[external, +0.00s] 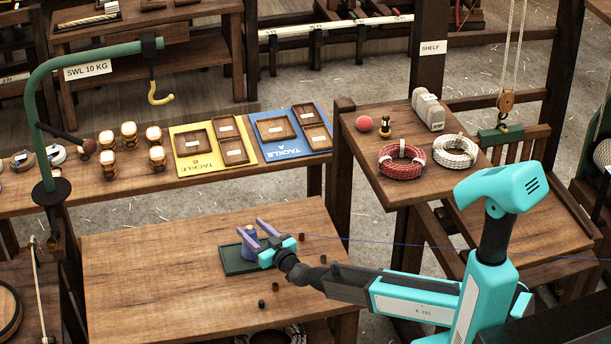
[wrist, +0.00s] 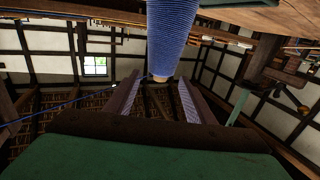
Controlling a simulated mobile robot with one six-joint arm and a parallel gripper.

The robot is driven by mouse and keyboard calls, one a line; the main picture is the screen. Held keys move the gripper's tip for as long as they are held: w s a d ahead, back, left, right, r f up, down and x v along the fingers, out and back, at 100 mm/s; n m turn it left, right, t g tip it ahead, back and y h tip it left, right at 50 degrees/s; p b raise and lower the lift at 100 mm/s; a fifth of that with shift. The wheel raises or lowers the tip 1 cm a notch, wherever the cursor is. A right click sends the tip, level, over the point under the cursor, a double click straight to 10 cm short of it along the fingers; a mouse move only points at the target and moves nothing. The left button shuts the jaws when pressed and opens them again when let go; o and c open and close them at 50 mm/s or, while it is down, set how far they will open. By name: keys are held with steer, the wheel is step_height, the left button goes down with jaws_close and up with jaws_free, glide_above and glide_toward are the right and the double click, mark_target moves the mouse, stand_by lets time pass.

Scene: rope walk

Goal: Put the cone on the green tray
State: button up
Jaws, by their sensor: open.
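The cone (external: 250,245) is wound in blue and appears upright on the green tray (external: 234,266), in the middle of the near table. My gripper (external: 249,226) is open, its two purple fingers reaching over the tray from the right around the cone's upper part. In the wrist view, which looks upside down, the blue cone (wrist: 171,35) hangs from the top edge with its narrow pale tip between the fingers (wrist: 158,82). A gap shows on each side of the tip. The cone's base is out of the wrist frame.
Small dark pieces (external: 262,303) lie on the near table (external: 150,270), whose left half is clear. A green hoist with a yellow hook (external: 160,93) stands at left. The raised shelf at right holds a red ball (external: 364,123) and rope coils (external: 402,160).

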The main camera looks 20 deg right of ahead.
steer(key=shift+b+v, duration=0.4)
steer(key=shift+v, duration=2.6)
steer(key=shift+w, duration=0.1)
steer(key=w+d+f+g+h+p, duration=0.1)
steer(key=w+d+f+p, duration=0.2)
steer(key=d, duration=0.8)
steer(key=w+d+f+g+h+p, duration=0.2)
steer(key=w+d+f+p, duration=0.15)
steer(key=d, duration=0.85)
steer(key=w+d+f+g+h+p, duration=0.1)
steer(key=w+d+f+p, duration=0.25)
steer(key=d, duration=0.75)
steer(key=s+d+f+m+g+h+b, duration=0.1)
steer(key=s+d+f+g+b, duration=0.3)
steer(key=s+f, duration=0.75)
steer(key=s+d+f+m+g+b, duration=0.15)
steer(key=s+d+f+g, duration=0.3)
steer(key=s+f, duration=0.65)
steer(key=s+d+f+g+b, duration=0.1)
steer(key=s+d+f+g, duration=0.1)
steer(key=s, duration=0.6)
steer(key=s+d+f+m+g+h+b, duration=0.1)
steer(key=s+f+g, duration=0.3)
steer(key=s, duration=0.5)
steer(key=s+d+f+g+b, duration=0.2)
steer(key=s+d+f+g, duration=0.1)
steer(key=s, duration=0.6)
steer(key=shift+s+d+f+m+g+h, duration=0.15)
steer(key=shift+s+f+m+g+h, duration=0.05)
steer(key=shift+f+m+g+h, duration=0.2)
